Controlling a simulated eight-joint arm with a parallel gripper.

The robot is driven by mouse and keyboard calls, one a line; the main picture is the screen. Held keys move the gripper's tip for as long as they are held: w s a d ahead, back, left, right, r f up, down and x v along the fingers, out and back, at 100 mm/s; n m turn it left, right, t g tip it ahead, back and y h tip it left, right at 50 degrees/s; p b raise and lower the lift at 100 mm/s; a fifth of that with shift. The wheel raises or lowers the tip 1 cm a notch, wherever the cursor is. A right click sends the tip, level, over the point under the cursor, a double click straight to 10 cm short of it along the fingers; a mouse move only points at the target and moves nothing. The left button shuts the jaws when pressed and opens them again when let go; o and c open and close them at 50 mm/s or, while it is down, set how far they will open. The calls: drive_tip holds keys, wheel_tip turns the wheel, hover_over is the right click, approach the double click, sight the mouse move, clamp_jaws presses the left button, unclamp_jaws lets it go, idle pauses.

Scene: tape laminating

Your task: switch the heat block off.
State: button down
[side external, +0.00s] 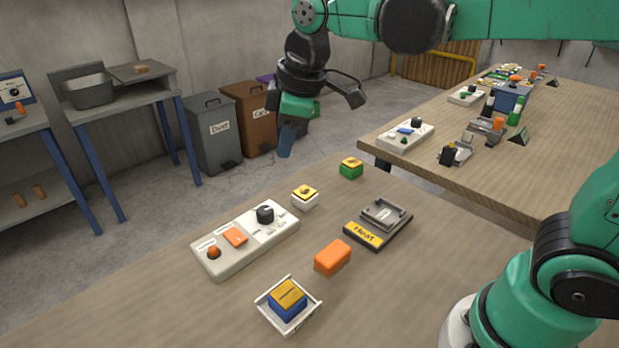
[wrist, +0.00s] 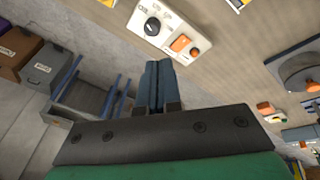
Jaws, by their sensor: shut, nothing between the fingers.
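The heat block (side external: 385,214) is a grey block on a dark base with a yellow "Heat" label, on the near table. Left of it lies a white control box (side external: 272,236) with a black knob (side external: 265,214), an orange rocker switch (side external: 235,237) and a round orange button (side external: 213,252). In the wrist view the box shows at the top, with the knob (wrist: 152,27) and the orange switch (wrist: 181,44); its small markings are hard to read. My gripper (side external: 287,150) is shut and empty, raised above and beyond the box. Its closed fingers show in the wrist view (wrist: 152,68).
An orange block (side external: 332,257), a white tray (side external: 267,304) holding a blue-and-yellow block, a white-and-yellow block (side external: 305,196) and a green-and-yellow block (side external: 351,168) stand around the box. A second table (side external: 560,150) with similar equipment is at the right. Bins (side external: 213,135) stand behind.

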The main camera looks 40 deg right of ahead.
sight(237, 240)
drive_tip(key=w+a+f+n+g, duration=0.1)
drive_tip(key=w+a+n+g, duration=0.2)
drive_tip(key=w+a+n, duration=0.2)
drive_tip(key=shift+w+a+f+n+g+h, duration=0.15)
drive_tip(key=shift+w+a+n+g+h, duration=0.15)
drive_tip(key=shift+a+n, duration=1.2)
drive_tip(key=shift+d+n, duration=0.4)
wheel_tip(237, 240, down, 14)
drive_tip(key=shift+s+f, duration=0.1)
